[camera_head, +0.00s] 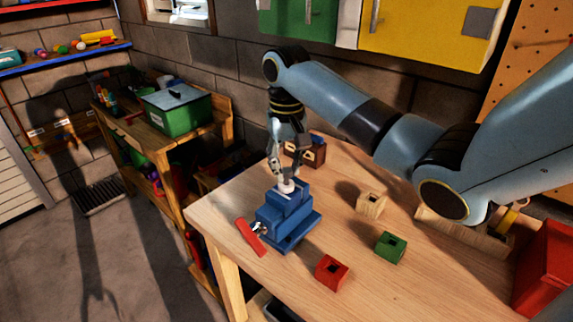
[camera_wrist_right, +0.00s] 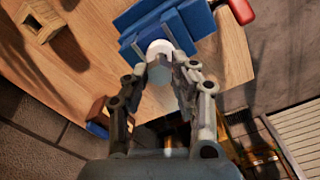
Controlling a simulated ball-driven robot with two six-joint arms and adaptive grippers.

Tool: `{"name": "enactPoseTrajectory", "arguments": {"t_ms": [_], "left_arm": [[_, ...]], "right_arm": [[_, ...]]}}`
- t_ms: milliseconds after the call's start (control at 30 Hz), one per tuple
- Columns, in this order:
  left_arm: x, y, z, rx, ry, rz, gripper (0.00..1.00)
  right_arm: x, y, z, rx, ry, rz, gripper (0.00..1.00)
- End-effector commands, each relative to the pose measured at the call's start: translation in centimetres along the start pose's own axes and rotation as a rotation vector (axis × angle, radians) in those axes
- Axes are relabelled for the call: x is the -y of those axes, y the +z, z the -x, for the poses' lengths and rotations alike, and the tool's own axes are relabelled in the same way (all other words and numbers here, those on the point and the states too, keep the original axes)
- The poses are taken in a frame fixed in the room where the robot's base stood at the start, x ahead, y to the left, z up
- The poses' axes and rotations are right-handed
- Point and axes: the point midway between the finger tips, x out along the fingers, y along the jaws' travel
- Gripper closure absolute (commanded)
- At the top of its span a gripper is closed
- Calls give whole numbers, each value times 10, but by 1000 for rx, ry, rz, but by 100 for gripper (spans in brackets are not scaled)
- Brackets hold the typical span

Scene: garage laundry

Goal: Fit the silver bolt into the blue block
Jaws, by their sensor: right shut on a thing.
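The blue block (camera_head: 288,203) is part of a stepped blue vise-like body (camera_head: 302,232) near the table's front left corner; where block and body divide is hard to tell. It also shows at the top of the wrist view (camera_wrist_right: 195,18). My right gripper (camera_head: 287,178) points down over it, shut on the silver bolt (camera_head: 286,187). In the wrist view the bolt (camera_wrist_right: 159,72) shows as a pale cylinder with a white round end against the blue, between the fingers (camera_wrist_right: 166,72). I cannot tell whether its end is in a hole or above it. My left gripper is out of view.
A red handle (camera_head: 250,237) sticks out left of the blue body. Holed blocks stand to the right: wooden (camera_head: 371,204), green (camera_head: 391,247) and red (camera_head: 332,272). A small drawer box (camera_head: 316,153) stands behind the gripper. A red box (camera_head: 546,270) stands far right.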

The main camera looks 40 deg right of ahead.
Motion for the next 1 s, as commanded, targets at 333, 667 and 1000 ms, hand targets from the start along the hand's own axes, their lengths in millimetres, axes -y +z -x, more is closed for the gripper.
{"name": "enactPoseTrajectory", "arguments": {"t_ms": [333, 667, 1000], "left_arm": [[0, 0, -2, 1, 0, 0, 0], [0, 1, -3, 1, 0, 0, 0], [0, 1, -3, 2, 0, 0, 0]], "right_arm": [[0, 0, -11, 1, 0, 0, 100], [0, 0, -19, 1, 0, 0, 100], [0, 0, -19, 0, 0, 0, 54]]}}
